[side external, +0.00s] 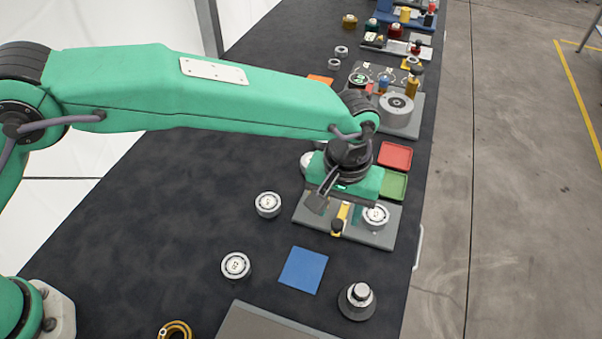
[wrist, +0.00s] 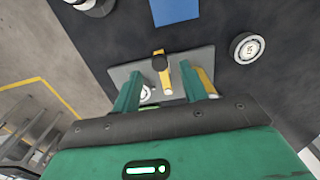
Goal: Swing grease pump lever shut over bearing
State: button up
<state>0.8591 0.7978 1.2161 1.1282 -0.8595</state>
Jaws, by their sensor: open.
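The grease pump lever (side external: 341,214) is a yellow bar with a black knob, on a grey base plate (side external: 376,238). It also shows in the wrist view (wrist: 166,80), lying between my finger lines. A silver bearing (side external: 376,216) sits at the right of the plate, and the lever is beside it, not over it. In the wrist view the bearing (wrist: 147,94) is partly hidden by my left finger. My gripper (side external: 338,205) is open above the plate, its fingers (wrist: 160,72) apart on either side of the lever. I cannot tell whether they touch it.
Loose bearings (side external: 268,205) (side external: 236,266) lie left of the plate. A blue square (side external: 303,270) and a stepped metal part (side external: 357,301) are nearer the camera. Red (side external: 395,156) and green (side external: 393,185) trays stand behind.

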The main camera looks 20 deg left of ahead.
aim_at(342, 213)
jog(key=shift+f, duration=1.35)
grip_shut()
